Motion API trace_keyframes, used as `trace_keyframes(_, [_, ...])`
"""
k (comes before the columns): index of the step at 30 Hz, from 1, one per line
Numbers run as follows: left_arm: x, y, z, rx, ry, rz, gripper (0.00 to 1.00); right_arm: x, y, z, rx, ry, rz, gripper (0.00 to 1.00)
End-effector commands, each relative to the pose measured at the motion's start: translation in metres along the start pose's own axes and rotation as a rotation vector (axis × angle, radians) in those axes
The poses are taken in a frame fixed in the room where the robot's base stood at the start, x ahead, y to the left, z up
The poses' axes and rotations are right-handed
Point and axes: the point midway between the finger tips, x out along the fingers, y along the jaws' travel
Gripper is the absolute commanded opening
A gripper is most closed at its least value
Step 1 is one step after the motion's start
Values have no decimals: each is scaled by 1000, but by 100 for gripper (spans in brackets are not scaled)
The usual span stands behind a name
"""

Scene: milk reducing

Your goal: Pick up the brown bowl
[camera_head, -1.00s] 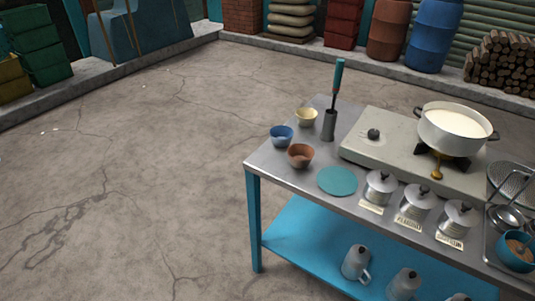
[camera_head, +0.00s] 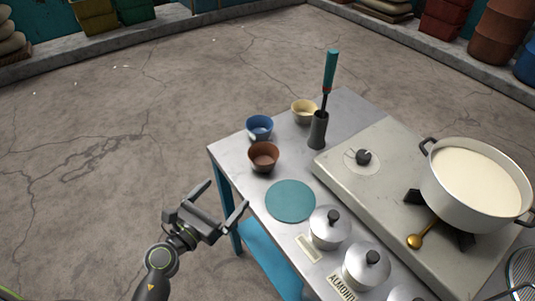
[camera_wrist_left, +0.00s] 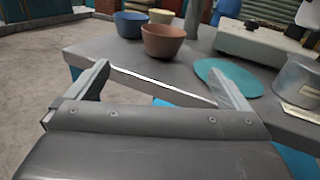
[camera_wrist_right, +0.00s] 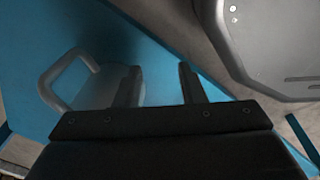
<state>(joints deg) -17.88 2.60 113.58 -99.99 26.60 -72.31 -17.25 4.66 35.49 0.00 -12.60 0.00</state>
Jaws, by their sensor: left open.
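The brown bowl (camera_head: 264,157) stands upright on the metal table's near left part, between a blue bowl and a round teal mat in the head view. It also shows in the left wrist view (camera_wrist_left: 163,42), ahead of the fingers. My left gripper (camera_head: 222,203) is open and empty, off the table's left edge and apart from the bowl. Its spread fingers show in the left wrist view (camera_wrist_left: 165,88). My right gripper (camera_wrist_right: 160,85) is outside the head view. In its wrist view its fingers are apart near a grey mug (camera_wrist_right: 95,80) over a blue surface.
A blue bowl (camera_head: 260,127) and a cream bowl (camera_head: 304,111) stand close behind the brown bowl. A utensil holder (camera_head: 318,130), teal mat (camera_head: 290,201), lidded metal pots (camera_head: 329,228) and a stove with a white pot (camera_head: 470,200) fill the table. The floor at left is clear.

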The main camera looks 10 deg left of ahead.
Motion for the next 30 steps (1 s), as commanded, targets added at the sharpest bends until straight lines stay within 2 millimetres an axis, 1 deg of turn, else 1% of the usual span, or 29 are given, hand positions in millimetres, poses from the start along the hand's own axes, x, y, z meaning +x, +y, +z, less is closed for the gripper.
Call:
trace_keyframes(2, [3,-2,6,45,-5,-6,100,-1,-7,1,4,-1,-8,36])
trace_keyframes(5, [15,-3,10,61,-6,-9,100,-5,-10,0,6,-2,-13,36])
trace_keyframes(15, [85,-4,9,57,-5,-9,100,-16,0,0,1,-3,-1,36])
trace_keyframes(18, [102,-4,9,56,-6,-9,100,-18,2,0,0,-3,0,36])
trace_keyframes(21, [115,-4,8,55,-5,-8,100,-18,2,0,0,-3,0,36])
trace_keyframes(26, [123,-4,8,55,-4,-8,100,-18,2,-1,0,-2,0,36])
trace_keyframes(29, [132,-4,9,55,-5,-8,100,-19,2,-2,0,0,0,36])
trace_keyframes(30, [137,-5,9,55,-5,-8,100,-20,2,-2,0,0,0,36])
